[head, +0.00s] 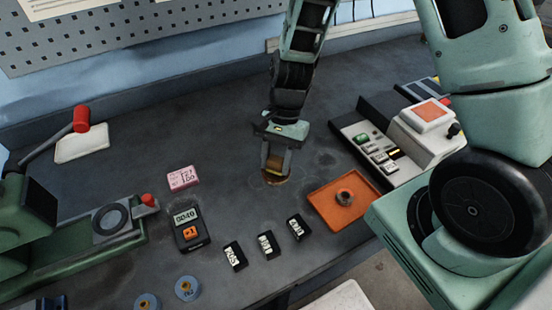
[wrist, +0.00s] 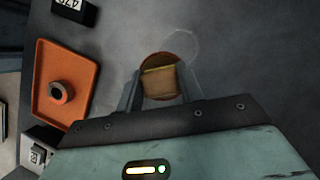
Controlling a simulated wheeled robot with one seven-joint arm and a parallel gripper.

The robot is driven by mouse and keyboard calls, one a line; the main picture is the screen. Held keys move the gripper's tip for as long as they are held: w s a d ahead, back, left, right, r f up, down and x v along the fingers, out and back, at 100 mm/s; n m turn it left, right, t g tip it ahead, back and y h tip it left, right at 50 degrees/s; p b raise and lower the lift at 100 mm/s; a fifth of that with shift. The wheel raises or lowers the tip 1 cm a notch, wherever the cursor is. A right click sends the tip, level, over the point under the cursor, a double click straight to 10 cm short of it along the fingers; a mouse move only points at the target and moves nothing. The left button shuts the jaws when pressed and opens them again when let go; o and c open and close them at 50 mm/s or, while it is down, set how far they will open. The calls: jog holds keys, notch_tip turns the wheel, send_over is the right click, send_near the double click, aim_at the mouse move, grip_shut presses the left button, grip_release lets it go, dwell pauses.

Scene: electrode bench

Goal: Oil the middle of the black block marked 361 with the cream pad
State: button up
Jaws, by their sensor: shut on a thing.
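My gripper (head: 275,165) is shut on the cream pad (wrist: 160,80), which sits between the two fingers in the wrist view. A round brown thing (head: 276,180) shows at the pad's lower end, and its rim (wrist: 162,56) shows around the pad in the wrist view; I cannot tell whether they touch. Three small black blocks with white labels stand in a slanting row near the front edge: left (head: 235,257), middle (head: 268,245) and right (head: 296,228). Their numbers are too small to read, so I cannot tell which is 361. One block (wrist: 70,12) is partly cut off in the wrist view.
An orange tray (head: 322,209) holding a grey ring (head: 345,197) lies right of the blocks. A meter (head: 187,226), a pink note (head: 182,178) and blue rolls (head: 187,288) lie left. A control box (head: 380,150) stands right. Bench between gripper and blocks is clear.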

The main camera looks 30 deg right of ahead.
aim_at(276, 159)
jog(key=shift+r+p, duration=3.1)
jog(key=shift+r, duration=0.35)
